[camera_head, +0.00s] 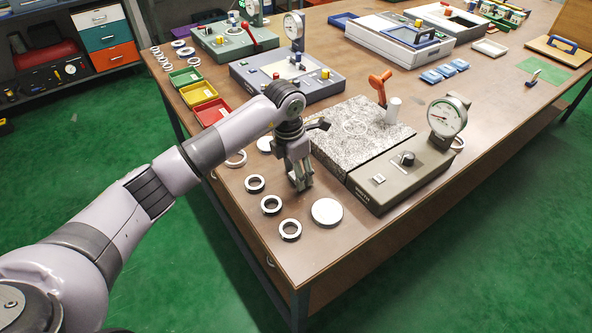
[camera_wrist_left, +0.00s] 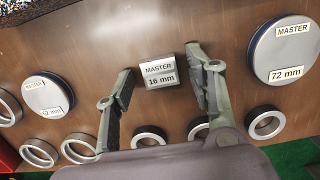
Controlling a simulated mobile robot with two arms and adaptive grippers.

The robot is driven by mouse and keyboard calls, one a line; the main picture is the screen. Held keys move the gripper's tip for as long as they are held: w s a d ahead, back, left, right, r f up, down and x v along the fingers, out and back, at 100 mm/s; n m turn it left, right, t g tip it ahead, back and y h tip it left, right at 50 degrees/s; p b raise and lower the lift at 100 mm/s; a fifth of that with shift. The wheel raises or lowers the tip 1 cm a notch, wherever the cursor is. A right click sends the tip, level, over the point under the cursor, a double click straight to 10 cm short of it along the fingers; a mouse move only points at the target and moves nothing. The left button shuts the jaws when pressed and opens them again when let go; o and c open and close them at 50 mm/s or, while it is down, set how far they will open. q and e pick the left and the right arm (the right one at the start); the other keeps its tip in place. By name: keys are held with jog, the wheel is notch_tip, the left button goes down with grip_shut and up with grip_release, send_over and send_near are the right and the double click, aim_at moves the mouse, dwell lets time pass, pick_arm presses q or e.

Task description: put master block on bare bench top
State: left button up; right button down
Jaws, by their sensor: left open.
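The master block (camera_wrist_left: 160,74), a small silver block with labels reading MASTER and 16 mm, shows on the brown bench top in the left wrist view. My left gripper (camera_wrist_left: 161,63) is open, with one finger on each side of the block and a visible gap at both sides. In the head view my left gripper (camera_head: 301,186) points down low over the bench top (camera_head: 245,212), near its front left corner. I cannot make out the block there; the fingers seem to hide it. My right gripper is not in view.
A 72 mm master disc (camera_wrist_left: 285,52) lies right of the block, a 52 mm disc (camera_wrist_left: 46,96) left. Several metal rings (camera_head: 271,204) lie nearby. A gauge station with a speckled plate (camera_head: 345,140) and dial (camera_head: 447,117) stands close right. Bare bench lies toward the front edge.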

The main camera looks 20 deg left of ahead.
pick_arm(q)
jog(key=shift+r, duration=0.1)
jog(key=shift+r, duration=0.25)
notch_tip(320, 180, up, 12)
jog(key=s, duration=0.1)
jog(key=shift+a+f+b, duration=0.2)
jog(key=shift+a+b, duration=0.1)
jog(key=shift+a, duration=0.15)
jog(key=shift+s, duration=0.1)
